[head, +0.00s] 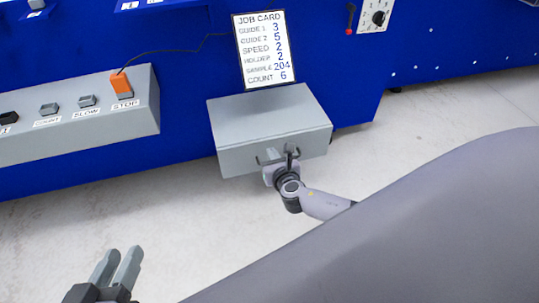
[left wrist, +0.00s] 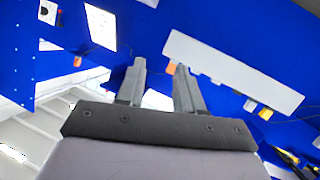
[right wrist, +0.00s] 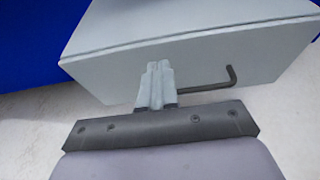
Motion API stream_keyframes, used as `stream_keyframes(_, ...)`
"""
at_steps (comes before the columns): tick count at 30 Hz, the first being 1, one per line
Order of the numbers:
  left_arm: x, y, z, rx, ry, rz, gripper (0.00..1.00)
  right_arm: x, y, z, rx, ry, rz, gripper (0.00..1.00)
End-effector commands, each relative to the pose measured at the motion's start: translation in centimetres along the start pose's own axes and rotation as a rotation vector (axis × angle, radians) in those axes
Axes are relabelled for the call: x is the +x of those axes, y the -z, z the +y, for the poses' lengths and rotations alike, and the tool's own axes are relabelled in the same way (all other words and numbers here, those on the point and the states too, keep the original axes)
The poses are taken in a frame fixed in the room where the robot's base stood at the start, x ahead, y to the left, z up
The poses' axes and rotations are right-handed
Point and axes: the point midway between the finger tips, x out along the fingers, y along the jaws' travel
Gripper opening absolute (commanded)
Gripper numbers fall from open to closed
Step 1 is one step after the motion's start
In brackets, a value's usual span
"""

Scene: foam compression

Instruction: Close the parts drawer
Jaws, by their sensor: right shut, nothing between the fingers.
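The parts drawer is a light grey box (head: 265,115) at the lower front of the blue machine, and its front face shows close up in the right wrist view (right wrist: 200,58). A dark bent handle (right wrist: 215,82) sits on that face. My right gripper (head: 278,158) is at the drawer front; in the right wrist view its fingers (right wrist: 157,68) are together, empty, with the handle to their right. I cannot tell if the fingertips touch the face. My left gripper (head: 121,252) is open and empty at the lower left, well away from the drawer; its spread fingers (left wrist: 160,68) show in the left wrist view.
A grey control panel (head: 60,118) with several buttons and an orange STOP switch (head: 121,85) is left of the drawer. A job card (head: 264,50) stands above the drawer. The pale floor (head: 430,120) before the machine is clear. My grey arm covers the lower right.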

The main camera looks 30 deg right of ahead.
Motion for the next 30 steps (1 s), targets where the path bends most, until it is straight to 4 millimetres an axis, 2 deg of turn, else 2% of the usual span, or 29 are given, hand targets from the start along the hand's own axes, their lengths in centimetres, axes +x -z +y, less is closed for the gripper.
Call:
stream_keyframes(2,0.0,0.0,0.0,-0.001,-0.001,-0.002,0.36,0.0,0.0,-0.3,-0.002,0.001,0.001,0.0)
stream_keyframes(3,-0.2,0.6,0.3,-0.014,-0.006,-0.012,0.36,-1.2,-0.3,-0.3,-0.003,-0.001,0.004,0.0)
stream_keyframes(9,0.3,0.7,1.1,-0.091,-0.029,-0.071,0.36,-5.7,-0.3,-0.2,0.0,-0.002,0.005,0.0)
stream_keyframes(15,-0.5,0.6,0.2,-0.035,0.024,-0.089,0.36,-8.8,-0.1,-0.2,0.0,-0.001,0.003,0.0)
stream_keyframes(21,-0.8,0.5,-0.2,-0.014,0.043,-0.095,0.36,-10.0,0.0,-0.2,0.0,0.0,0.001,0.0)
stream_keyframes(30,-0.8,0.4,-0.2,-0.011,0.043,-0.095,0.36,-10.1,0.1,-0.2,0.0,0.0,0.002,0.0)
